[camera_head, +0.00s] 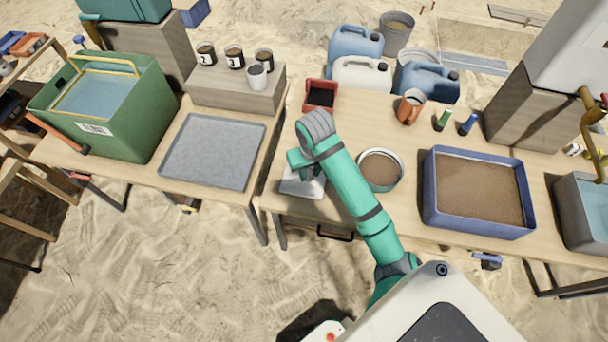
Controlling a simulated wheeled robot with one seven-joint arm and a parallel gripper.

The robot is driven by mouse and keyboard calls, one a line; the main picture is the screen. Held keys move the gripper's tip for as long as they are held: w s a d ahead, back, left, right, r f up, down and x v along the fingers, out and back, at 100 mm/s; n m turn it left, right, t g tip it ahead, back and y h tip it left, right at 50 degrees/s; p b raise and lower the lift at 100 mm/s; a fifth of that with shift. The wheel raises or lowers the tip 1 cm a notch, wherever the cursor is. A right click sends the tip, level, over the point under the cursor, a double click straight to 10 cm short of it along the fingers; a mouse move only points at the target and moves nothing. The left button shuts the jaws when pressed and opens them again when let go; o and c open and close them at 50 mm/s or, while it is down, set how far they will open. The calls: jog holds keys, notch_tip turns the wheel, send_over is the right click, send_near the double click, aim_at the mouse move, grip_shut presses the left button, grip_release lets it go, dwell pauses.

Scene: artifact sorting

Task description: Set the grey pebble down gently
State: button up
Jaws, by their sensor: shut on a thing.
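My gripper (308,172) is over a small pale grey-white flat device (290,187), which looks like a scale, near the front left of the right-hand table. It points down and is shut on the grey pebble. The pebble itself is hidden or too small to make out beneath my wrist. I cannot tell whether it touches the device. My teal arm comes in from the lower right and covers part of the table.
A round bowl of brown soil (380,168) stands close right of my arm. A blue tray of soil (478,193) is further right. A red-and-black box (320,95) stands behind. A grey tray (212,150) lies on the left table, across a narrow gap.

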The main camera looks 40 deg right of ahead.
jog(key=w+f, duration=0.1)
jog(key=f, duration=0.1)
jog(key=w+f, duration=0.1)
jog(key=w, duration=0.1)
jog(key=shift+w+d+f, duration=0.1)
jog(key=shift+d+f, duration=0.1)
jog(key=shift+f, duration=0.2)
jog(key=shift+w+f, duration=0.1)
jog(key=shift+f, duration=1.5)
jog(key=shift+f, duration=0.15)
jog(key=o, duration=1.1)
jog(key=shift+c, duration=0.2)
jog(key=r, duration=0.7)
jog(key=s+r, duration=0.1)
jog(key=r, duration=0.3)
jog(key=shift+s+a, duration=0.1)
jog(key=shift+a, duration=0.2)
jog(key=shift+s+r, duration=0.25)
jog(key=shift+r, duration=0.4)
